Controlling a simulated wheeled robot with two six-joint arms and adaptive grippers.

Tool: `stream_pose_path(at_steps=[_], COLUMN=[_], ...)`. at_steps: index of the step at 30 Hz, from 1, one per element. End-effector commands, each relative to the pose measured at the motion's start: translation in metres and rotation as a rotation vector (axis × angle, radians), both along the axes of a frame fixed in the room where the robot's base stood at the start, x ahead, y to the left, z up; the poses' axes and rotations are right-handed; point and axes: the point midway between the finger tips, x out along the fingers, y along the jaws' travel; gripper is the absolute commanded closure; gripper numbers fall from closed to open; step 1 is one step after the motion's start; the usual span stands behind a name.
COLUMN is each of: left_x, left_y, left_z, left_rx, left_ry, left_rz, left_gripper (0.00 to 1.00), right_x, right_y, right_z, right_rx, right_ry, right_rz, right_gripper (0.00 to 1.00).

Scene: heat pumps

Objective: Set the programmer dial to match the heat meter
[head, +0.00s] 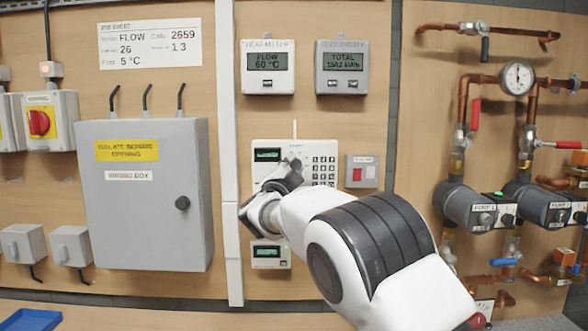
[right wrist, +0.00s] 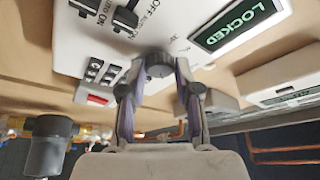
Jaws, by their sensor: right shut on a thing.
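The heat meter (head: 267,68) hangs at the top centre and its screen reads FLOW 60 °C. Below it is the white programmer panel (head: 296,152), with a small green-lit screen and a keypad. My right gripper (head: 283,185) is at the programmer's lower left and hides part of its front. In the right wrist view my right gripper (right wrist: 160,82) is shut on a dark round dial (right wrist: 158,62) on the white panel. A screen (right wrist: 238,22) beside the dial reads LOCKED. The dial's pointer setting cannot be read. My left gripper is not in view.
An electricity meter (head: 342,68) hangs right of the heat meter. A switch box with a red button (head: 361,172) is right of the programmer, and a small display unit (head: 268,255) is below. A grey wiring box (head: 150,215) stands left; pipes and pumps (head: 478,207) fill the right.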

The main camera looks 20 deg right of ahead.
Motion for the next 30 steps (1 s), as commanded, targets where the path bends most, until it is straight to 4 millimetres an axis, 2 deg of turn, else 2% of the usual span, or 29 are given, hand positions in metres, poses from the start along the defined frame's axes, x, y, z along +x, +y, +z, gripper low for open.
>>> stream_pose_path(at_steps=[4, 5, 6, 17, 20, 27, 30], left_x=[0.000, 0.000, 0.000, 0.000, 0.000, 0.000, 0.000], left_y=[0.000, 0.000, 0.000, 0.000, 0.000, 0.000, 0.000], left_z=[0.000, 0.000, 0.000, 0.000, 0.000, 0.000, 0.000], left_rx=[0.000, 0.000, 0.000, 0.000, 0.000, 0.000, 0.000], left_ry=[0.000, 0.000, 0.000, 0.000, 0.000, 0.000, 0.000], left_rz=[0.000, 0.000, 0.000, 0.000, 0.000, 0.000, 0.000], left_gripper=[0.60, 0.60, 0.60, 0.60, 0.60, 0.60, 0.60], right_x=[0.000, 0.000, 0.000, 0.000, 0.000, 0.000, 0.001], right_y=[0.000, 0.000, 0.000, 0.000, 0.000, 0.001, 0.001], right_z=[0.001, 0.001, 0.001, 0.005, 0.019, 0.076, 0.092], right_rx=[-0.001, -0.001, -0.001, -0.001, -0.001, -0.001, 0.000], right_ry=[-0.001, -0.001, -0.001, -0.001, -0.005, -0.007, -0.005], right_rz=[0.001, 0.001, 0.001, 0.000, 0.000, 0.002, 0.001], right_gripper=[1.00, 0.57, 0.43, 0.42, 0.42, 0.42, 0.42])
